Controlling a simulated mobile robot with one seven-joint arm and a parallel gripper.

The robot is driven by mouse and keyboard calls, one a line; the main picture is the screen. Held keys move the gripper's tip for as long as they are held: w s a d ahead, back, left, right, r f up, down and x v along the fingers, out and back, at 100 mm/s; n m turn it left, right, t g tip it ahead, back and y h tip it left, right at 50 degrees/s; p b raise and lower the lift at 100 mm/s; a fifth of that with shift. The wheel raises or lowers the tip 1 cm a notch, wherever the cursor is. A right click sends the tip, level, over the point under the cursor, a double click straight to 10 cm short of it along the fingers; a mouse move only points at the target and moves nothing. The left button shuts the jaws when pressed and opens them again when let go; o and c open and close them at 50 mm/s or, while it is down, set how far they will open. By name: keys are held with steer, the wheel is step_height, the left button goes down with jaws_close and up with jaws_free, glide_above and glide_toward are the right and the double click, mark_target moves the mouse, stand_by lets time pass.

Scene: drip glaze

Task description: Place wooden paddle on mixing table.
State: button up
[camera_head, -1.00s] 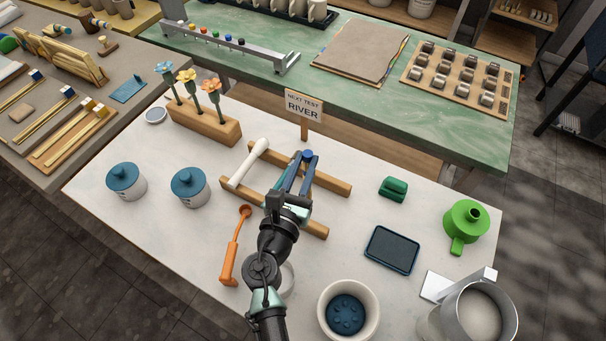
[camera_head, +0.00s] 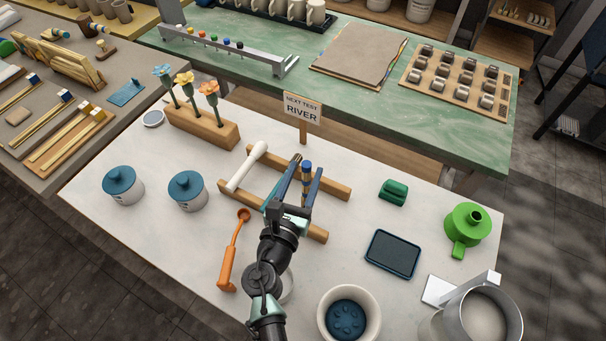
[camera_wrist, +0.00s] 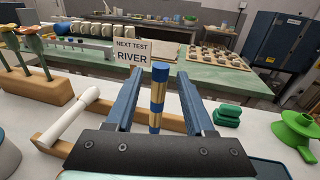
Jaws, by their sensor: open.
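A rod with blue and gold bands and a blue end (camera_wrist: 158,100), seemingly the wooden paddle's handle, sits between my fingers in the wrist view. It also shows in the head view (camera_head: 307,170). Its lower part is hidden by my gripper. My gripper (camera_head: 306,178) is open, with a finger on each side and a visible gap to the rod. It is over the wooden rack (camera_head: 337,187) on the white table (camera_head: 150,235). A green-topped table (camera_head: 345,95) stands behind. I cannot tell from any label which is the mixing table.
A white roller (camera_head: 247,166) lies across the rack. An orange tool (camera_head: 228,262), blue-lidded jars (camera_head: 188,192), a dark tray (camera_head: 392,253) and a bowl (camera_head: 349,315) surround my arm. The RIVER sign (camera_head: 302,108) stands behind the rack.

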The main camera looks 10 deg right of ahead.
steer(key=shift+r, duration=0.15)
steer(key=b+v, duration=0.2)
steer(key=v, duration=0.9)
steer(key=w+d+r+m+t, duration=0.1)
steer(key=w+r+m, duration=0.2)
steer(key=r+m, duration=0.5)
steer(key=w+r+m+t, duration=0.1)
steer(key=w+r+m, duration=0.3)
steer(key=r, duration=0.7)
steer(key=w+d+r+m+t, duration=0.1)
steer(key=w+r+m, duration=0.1)
steer(key=r+m, duration=0.65)
steer(key=s+a+r+m+t+y, duration=0.1)
steer(key=s+r+m+t+y, duration=0.2)
steer(key=r, duration=1.1)
steer(key=s+a+r+m+t+y, duration=0.2)
steer(key=s+r+m+t+y, duration=0.2)
steer(key=r, duration=1)
steer(key=s+m+t, duration=0.1)
steer(key=s+m, duration=0.2)
steer(key=s, duration=0.2)
steer(key=shift+s+r, duration=0.2)
steer(key=shift+r, duration=0.15)
steer(key=shift+m, duration=0.25)
